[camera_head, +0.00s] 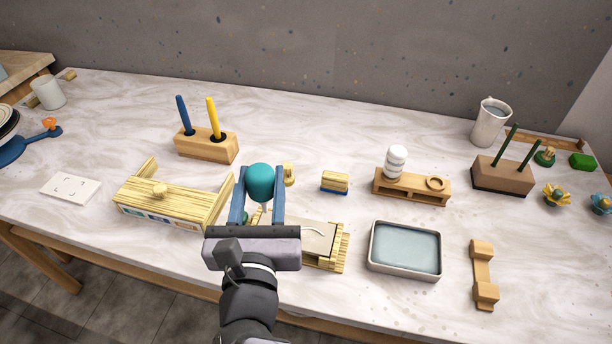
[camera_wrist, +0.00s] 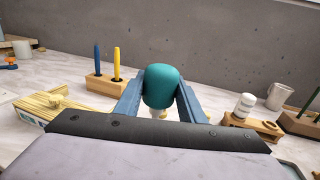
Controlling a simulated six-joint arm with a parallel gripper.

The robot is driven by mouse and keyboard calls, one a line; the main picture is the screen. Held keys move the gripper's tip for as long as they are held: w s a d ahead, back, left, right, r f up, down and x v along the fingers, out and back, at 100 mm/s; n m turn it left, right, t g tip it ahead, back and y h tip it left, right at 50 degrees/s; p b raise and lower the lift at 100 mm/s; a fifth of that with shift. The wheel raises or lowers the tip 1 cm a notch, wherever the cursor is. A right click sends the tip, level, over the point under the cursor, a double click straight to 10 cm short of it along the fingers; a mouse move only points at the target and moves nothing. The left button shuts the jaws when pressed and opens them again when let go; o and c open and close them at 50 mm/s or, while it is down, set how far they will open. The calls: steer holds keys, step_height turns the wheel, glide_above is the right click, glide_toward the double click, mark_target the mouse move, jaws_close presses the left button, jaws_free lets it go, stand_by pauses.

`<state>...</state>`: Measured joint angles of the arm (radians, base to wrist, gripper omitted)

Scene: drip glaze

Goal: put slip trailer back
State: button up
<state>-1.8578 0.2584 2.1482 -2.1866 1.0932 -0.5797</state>
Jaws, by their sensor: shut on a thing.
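The slip trailer, a teal bulb with a pale lower part (camera_head: 260,183), is between the blue fingers of my gripper (camera_head: 259,195), which is shut on it. In the wrist view the teal bulb (camera_wrist: 162,86) stands upright between the fingertips (camera_wrist: 160,95). Its lower end is partly hidden by my gripper. A wooden stand (camera_head: 412,196) sits to the right; it holds a white ribbed bottle (camera_head: 396,160) at its left and shows an empty ring (camera_head: 437,183) at its right.
A wooden block (camera_head: 206,147) with a blue and a yellow tool stands behind left. A slatted wooden box (camera_head: 165,202) is left of my gripper. A board with a slatted end (camera_head: 325,242) lies under it. A brush (camera_head: 335,182), a water tray (camera_head: 405,250) and a wooden rest (camera_head: 483,274) are right.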

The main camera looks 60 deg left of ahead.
steer(key=w+d+m+t+h+p, duration=0.1)
steer(key=w+d+m+t+h, duration=0.25)
steer(key=w, duration=0.85)
steer(key=w+d+m+t+h+p, duration=0.15)
steer(key=w+m+h, duration=0.3)
steer(key=w, duration=0.75)
steer(key=w+d+m+t+h, duration=0.3)
steer(key=w+d+t+h, duration=0.15)
steer(key=w, duration=0.85)
steer(key=shift+g+h, duration=0.35)
steer(key=shift+h, duration=0.1)
steer(key=shift+s+a+f, duration=0.1)
steer(key=shift+a+f, duration=0.05)
steer(key=shift+f, duration=1.35)
steer(key=shift+s+a+f, duration=0.1)
steer(key=shift+a+f, duration=0.05)
steer(key=shift+f, duration=1.4)
steer(key=shift+a+f, duration=0.15)
steer(key=shift+f, duration=1.35)
steer(key=shift+f, duration=0.25)
steer(key=o, duration=1.2)
steer(key=shift+c, duration=0.2)
steer(key=shift+r, duration=0.1)
